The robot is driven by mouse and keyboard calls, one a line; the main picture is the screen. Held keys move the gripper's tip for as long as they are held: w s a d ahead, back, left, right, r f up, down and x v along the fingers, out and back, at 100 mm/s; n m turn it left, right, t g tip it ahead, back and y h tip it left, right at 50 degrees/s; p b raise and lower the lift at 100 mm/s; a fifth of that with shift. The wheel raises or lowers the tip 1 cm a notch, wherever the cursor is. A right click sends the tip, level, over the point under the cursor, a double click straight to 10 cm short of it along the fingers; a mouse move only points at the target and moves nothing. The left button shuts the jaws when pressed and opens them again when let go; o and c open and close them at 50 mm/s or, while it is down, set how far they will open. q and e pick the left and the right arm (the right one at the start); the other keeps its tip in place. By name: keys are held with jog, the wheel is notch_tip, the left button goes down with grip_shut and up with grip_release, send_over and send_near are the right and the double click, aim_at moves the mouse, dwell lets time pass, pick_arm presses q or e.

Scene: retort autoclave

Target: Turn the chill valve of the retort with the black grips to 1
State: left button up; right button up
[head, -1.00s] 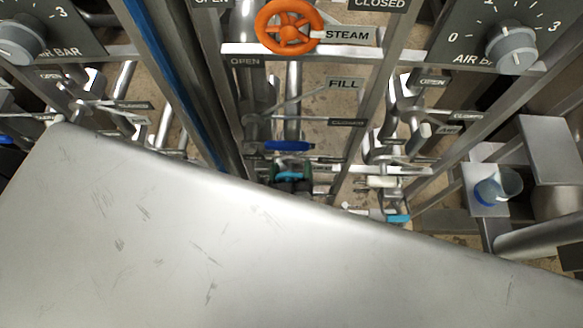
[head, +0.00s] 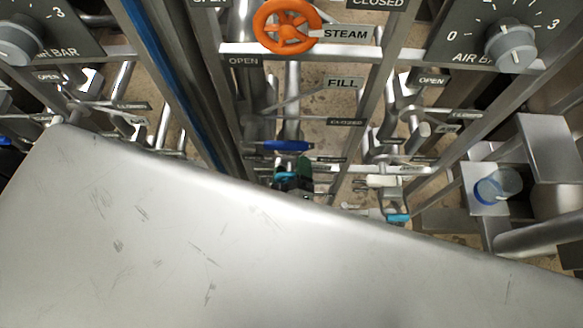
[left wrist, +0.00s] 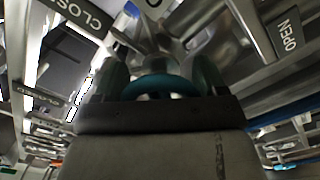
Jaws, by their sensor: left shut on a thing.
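My left gripper (head: 296,173) is low in the middle of the head view, partly hidden behind a large grey surface. Its dark green fingers are shut on a teal valve handle (head: 284,176). In the left wrist view the left gripper (left wrist: 155,88) has a finger on each side of the teal handle (left wrist: 160,83), whose curved rim shows between them. Dark plates reading CLOSED (left wrist: 82,14) and OPEN (left wrist: 288,36) stand on either side of it. The scale number the handle points at is not readable. Black grips are not clearly visible. My right gripper is not in view.
Above the gripper are a blue lever (head: 287,145), a FILL plate (head: 342,83) and an orange STEAM wheel (head: 286,25). Another teal handle (head: 397,217) is at the right. Pipes and posts crowd the space.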

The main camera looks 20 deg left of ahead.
pick_arm(q)
jog(key=n, duration=0.5)
jog(key=shift+b, duration=0.4)
jog(key=shift+r, duration=0.1)
jog(key=o, duration=0.9)
jog(key=shift+s, duration=0.1)
jog(key=b+v, duration=0.1)
jog(key=v, duration=0.9)
jog(key=shift+s+d, duration=0.15)
jog(key=shift+s, duration=0.15)
